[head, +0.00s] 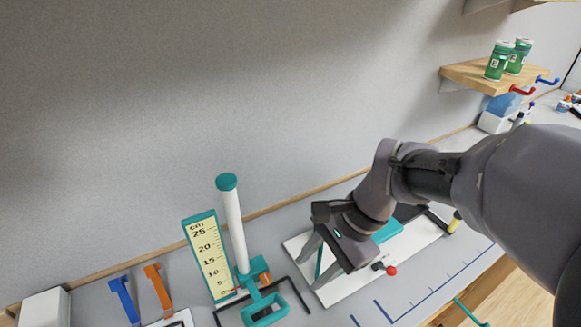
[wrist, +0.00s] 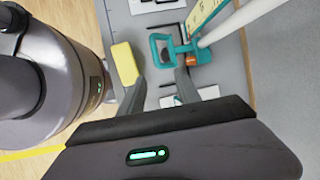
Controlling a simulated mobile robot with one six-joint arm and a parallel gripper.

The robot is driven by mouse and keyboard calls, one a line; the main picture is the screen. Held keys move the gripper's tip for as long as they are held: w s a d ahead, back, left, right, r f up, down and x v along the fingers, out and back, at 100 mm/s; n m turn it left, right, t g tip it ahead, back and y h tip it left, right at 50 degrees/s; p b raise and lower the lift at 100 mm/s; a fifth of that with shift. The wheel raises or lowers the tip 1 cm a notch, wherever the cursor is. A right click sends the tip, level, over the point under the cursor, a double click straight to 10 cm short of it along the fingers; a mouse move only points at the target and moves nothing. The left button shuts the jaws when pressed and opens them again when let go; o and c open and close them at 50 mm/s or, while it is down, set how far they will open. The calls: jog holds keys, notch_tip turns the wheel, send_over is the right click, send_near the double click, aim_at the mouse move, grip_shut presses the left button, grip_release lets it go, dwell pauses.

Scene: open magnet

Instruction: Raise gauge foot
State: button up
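The gauge stands at lower centre-left in the head view, with an upright white post (head: 234,225) capped in teal and a yellow centimetre scale (head: 211,259) beside it. Its teal frame-shaped foot (head: 267,311) is low at the post's base, near an orange knob (head: 265,278). The foot (wrist: 156,37) and knob (wrist: 191,61) also show in the wrist view, beyond my fingertips. My gripper (head: 310,272) is open and empty, to the right of the gauge and apart from it. In the wrist view its fingers (wrist: 160,76) are spread.
A white board with a teal block (head: 388,231) and a red knob (head: 391,271) lies below my gripper. Blue (head: 124,300) and orange (head: 158,286) hooks stand left of the gauge. A yellow block (wrist: 125,63) appears beside the left finger in the wrist view; contact is unclear.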

aim_at(274, 316)
jog(key=b+x, duration=0.2)
jog(key=x, duration=0.3)
jog(key=s+b+x, duration=0.1)
jog(key=b+x, duration=0.1)
jog(key=x, duration=0.4)
jog(key=b+x, duration=0.3)
jog(key=x, duration=0.3)
jog(key=shift+s+f, duration=0.15)
jog(key=shift+s, duration=0.05)
grip_shut()
dwell(0.4)
